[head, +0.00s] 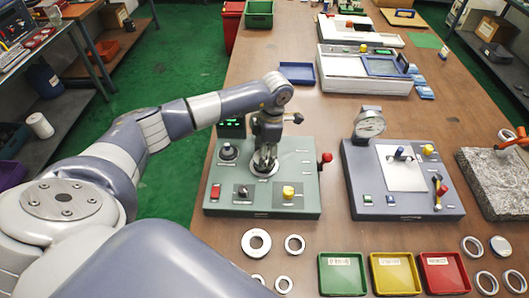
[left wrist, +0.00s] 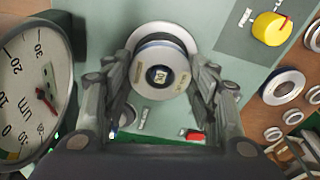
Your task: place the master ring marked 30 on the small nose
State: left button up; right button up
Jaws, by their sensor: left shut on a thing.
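My left gripper (head: 265,168) is shut on a pale metal ring, low over the middle of the green gauge unit (head: 307,170). In the left wrist view the fingers (left wrist: 162,85) grip the ring (left wrist: 158,52) from both sides. A pale mark shows at its dark centre, but I cannot read it surely. A round dark-rimmed seat shows behind the ring. I cannot tell whether the ring is around a nose or just above it. Another dark nose on a round base (head: 228,151) stands left of the gripper. My right gripper is out of view.
An analogue dial (left wrist: 30,95) is close beside the left gripper. Yellow knob (head: 289,192) and red switch (head: 215,191) are on the unit's front. Loose rings (head: 247,243) lie in front, left of the green tray (head: 342,288). A second gauge unit (head: 360,185) stands right.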

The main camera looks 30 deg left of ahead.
pick_arm(q)
jog(key=shift+f+b, duration=0.7)
jog(key=shift+f, duration=0.2)
jog(key=o, duration=1.5)
jog(key=shift+r, duration=0.1)
jog(key=r, duration=0.8)
jog(key=w+d+r, duration=0.1)
jog(key=r, duration=0.3)
jog(key=shift+f, duration=0.1)
